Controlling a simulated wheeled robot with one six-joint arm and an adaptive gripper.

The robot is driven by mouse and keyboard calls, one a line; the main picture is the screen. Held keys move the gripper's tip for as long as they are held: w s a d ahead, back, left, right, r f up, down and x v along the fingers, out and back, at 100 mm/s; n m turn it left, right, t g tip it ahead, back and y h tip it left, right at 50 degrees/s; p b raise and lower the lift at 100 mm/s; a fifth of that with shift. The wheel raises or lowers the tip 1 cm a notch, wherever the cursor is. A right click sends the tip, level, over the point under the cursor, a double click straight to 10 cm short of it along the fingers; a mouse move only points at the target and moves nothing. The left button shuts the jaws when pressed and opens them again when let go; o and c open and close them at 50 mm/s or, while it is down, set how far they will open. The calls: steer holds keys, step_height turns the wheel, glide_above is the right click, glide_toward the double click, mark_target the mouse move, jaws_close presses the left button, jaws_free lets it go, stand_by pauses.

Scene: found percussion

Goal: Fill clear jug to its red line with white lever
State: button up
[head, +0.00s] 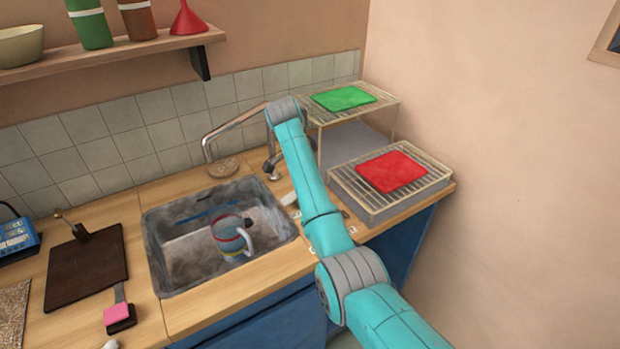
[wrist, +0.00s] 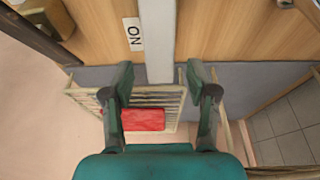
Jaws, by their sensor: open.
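The white lever (head: 289,199) lies right of the sink, partly behind my arm. In the wrist view the lever (wrist: 159,45) points down between the fingers of my gripper (wrist: 160,77), beside an "ON" label (wrist: 133,33). My gripper is open, with gaps on both sides of the lever.
A wire rack with a red cloth (head: 392,171) stands to the right, and a higher one with a green cloth (head: 343,98) behind. A dark board (head: 87,268) and a pink-topped brush (head: 118,313) lie left of the sink (head: 160,265). The wall closes the right side.

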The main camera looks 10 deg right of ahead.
steer(key=v, duration=0.6)
steer(key=shift+r, duration=0.25)
steer(key=shift+s, duration=0.1)
